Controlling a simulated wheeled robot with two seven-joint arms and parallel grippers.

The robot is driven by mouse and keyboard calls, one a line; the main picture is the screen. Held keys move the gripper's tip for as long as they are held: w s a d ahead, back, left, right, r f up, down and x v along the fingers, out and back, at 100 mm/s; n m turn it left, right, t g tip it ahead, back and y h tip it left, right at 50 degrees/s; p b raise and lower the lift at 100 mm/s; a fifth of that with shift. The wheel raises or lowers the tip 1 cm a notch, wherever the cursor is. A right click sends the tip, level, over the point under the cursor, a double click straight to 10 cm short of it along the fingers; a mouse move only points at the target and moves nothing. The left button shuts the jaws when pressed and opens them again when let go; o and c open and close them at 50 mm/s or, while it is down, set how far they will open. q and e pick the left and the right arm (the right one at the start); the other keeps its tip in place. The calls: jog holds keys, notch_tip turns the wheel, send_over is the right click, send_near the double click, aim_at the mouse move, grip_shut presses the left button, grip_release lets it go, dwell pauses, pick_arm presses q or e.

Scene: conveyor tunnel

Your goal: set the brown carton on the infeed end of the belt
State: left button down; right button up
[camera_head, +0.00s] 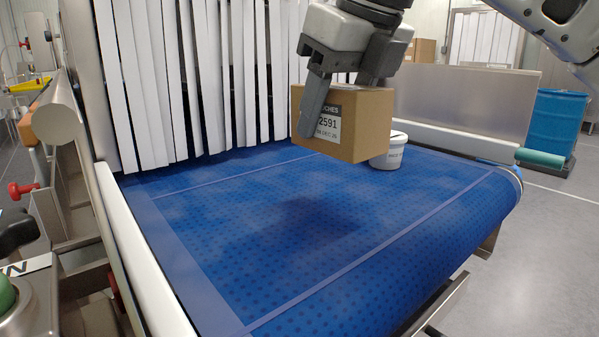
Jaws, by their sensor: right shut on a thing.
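The brown carton (366,118) has a white printed label on its near face. My right gripper (334,95) comes in from the top right and is shut on the carton, with one finger down its near side. The carton hangs above the blue belt (240,240), and a dark shadow lies on the belt below it. The belt's rounded end faces me at the lower right. My left gripper is not in view.
A white tub (388,152) stands on the belt just behind the carton, at its right. White strip curtains (200,80) hang across the tunnel mouth. A pale side rail (140,250) edges the belt at left. The belt's front part is clear. A blue drum (556,120) stands at right.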

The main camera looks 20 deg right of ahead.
aim_at(302, 144)
jog(key=a+f, duration=0.1)
jog(key=w+a+f, duration=0.1)
jog(key=f, duration=0.1)
jog(key=w+a+f, duration=0.1)
jog(key=f, duration=0.1)
jog(key=shift+w+a, duration=0.1)
jog(key=shift+w, duration=0.05)
jog(key=shift+w+a+f, duration=0.1)
jog(key=shift+w+f, duration=0.05)
jog(key=shift+f, duration=1.55)
jog(key=shift+f, duration=0.1)
jog(key=shift+f+b, duration=0.2)
jog(key=shift+b, duration=0.25)
jog(key=o, duration=1.4)
jog(key=shift+r, duration=0.1)
jog(key=shift+r+p, duration=0.4)
jog(key=shift+r, duration=0.05)
jog(key=p+v, duration=0.1)
jog(key=v, duration=1)
jog(key=shift+r, duration=0.25)
